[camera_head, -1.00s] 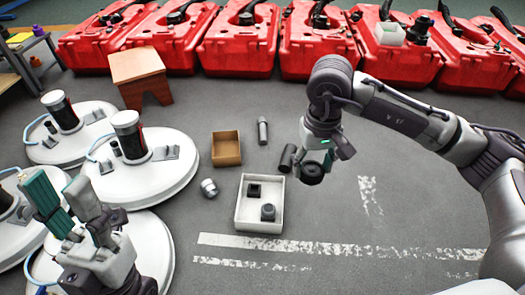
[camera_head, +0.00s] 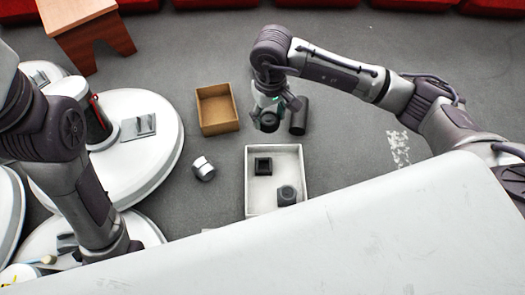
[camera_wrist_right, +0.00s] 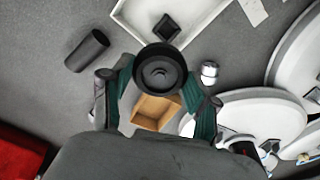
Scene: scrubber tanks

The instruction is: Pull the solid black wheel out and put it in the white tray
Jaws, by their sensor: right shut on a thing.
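The solid black wheel (camera_head: 268,121) is held in my right gripper (camera_head: 268,106), above the floor just beyond the white tray's far edge. In the right wrist view the wheel (camera_wrist_right: 159,70) sits between the two green-padded fingers (camera_wrist_right: 158,92), its round face showing. The white tray (camera_head: 286,162) lies on the floor, with a black square piece (camera_head: 263,166) and a dark grey rounded piece (camera_head: 287,195) in it. The tray (camera_wrist_right: 131,13) also shows at the top of the right wrist view. My left arm reaches down at the left; its gripper is hidden behind a white surface.
A brown open box (camera_head: 217,109) stands left of my right gripper. A dark cylinder (camera_head: 299,116) stands close to its right. A silver-white fitting (camera_head: 203,168) lies left of the tray. Round white discs (camera_head: 150,140) fill the left side.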

